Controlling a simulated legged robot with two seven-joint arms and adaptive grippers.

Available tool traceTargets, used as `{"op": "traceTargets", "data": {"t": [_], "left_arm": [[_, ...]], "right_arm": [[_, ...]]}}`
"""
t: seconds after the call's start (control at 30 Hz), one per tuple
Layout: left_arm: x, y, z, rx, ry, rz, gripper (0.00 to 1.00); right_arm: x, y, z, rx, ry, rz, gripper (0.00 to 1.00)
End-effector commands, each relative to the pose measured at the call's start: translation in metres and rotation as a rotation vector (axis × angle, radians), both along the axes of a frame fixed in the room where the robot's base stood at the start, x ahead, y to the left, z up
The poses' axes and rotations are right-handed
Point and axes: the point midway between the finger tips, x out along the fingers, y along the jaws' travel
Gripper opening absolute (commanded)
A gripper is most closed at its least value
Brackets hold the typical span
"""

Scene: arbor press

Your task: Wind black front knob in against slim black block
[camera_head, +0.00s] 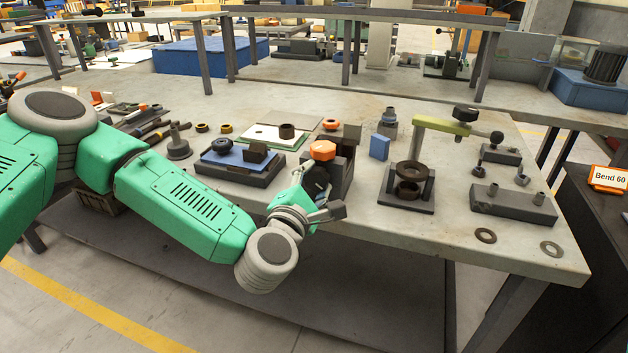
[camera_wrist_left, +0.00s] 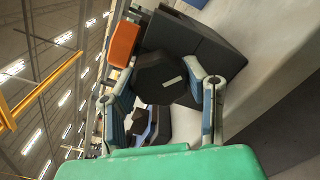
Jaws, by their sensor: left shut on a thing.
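The black front knob (camera_head: 316,181) sits on the near face of a dark vise-like fixture (camera_head: 343,172), below an orange knob (camera_head: 322,150). My left gripper (camera_head: 318,196) reaches it from the front edge of the table. In the left wrist view, the black knob (camera_wrist_left: 160,77) is dark and faceted with a small pale mark. The fingers of my left gripper (camera_wrist_left: 165,85) lie on both sides of it, shut on it. The orange knob (camera_wrist_left: 123,44) and dark fixture body (camera_wrist_left: 196,46) show behind. I cannot clearly make out the slim black block. My right gripper is not in view.
A blue block (camera_head: 379,147) and a black ring stand (camera_head: 405,190) are right of the fixture. A blue plate on a dark base (camera_head: 240,165) lies left, near my forearm. A green-armed clamp (camera_head: 440,125) stands farther right. Two washers lie near the table's right corner.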

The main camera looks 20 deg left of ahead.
Motion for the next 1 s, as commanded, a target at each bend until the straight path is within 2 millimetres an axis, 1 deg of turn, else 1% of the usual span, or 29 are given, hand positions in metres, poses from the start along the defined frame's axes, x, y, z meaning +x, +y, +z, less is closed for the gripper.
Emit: {"op": "traceTargets", "data": {"t": [0.03,0.17,0.37,1.0], "left_arm": [[-0.002,-0.003,-0.001,0.006,0.004,-0.008,0.11],[-0.002,-0.002,-0.002,0.039,0.005,-0.007,0.11],[-0.002,-0.002,-0.002,0.152,0.003,-0.008,0.11],[-0.004,0.001,-0.005,0.747,-0.013,-0.011,0.11]], "right_arm": [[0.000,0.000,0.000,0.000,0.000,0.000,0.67],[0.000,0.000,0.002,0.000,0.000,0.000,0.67],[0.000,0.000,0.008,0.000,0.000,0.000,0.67],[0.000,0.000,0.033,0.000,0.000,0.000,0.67]]}}
